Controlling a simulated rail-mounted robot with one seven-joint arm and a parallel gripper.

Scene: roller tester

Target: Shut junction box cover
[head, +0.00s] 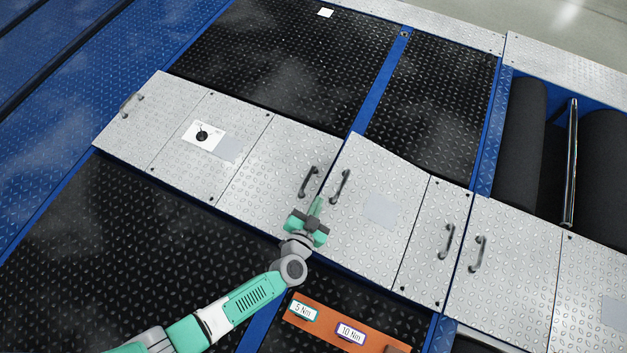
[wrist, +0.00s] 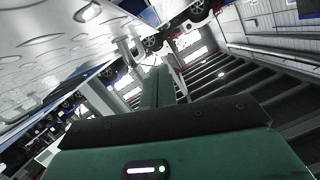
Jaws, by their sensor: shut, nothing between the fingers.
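The cover (head: 385,235) is a silver tread-plate panel with a pale blank label, right of centre in the head view. Its far edge is not in line with the neighbouring panels, so it looks slightly raised or tilted; how far, I cannot tell. A dark handle (head: 341,186) is at its left side. My gripper (head: 318,207) is shut and empty, just below and left of that handle, over the cover's left edge; contact cannot be told. In the wrist view my green fingers (wrist: 157,88) are together beside a tread-plate surface (wrist: 50,45) at upper left.
A neighbouring panel (head: 270,165) with its own handle (head: 310,181) lies to the left. Another handled panel (head: 432,240) lies to the right, with dark rollers (head: 520,135) beyond. An orange board (head: 325,318) with 5 Nm and 10 Nm labels is near my arm.

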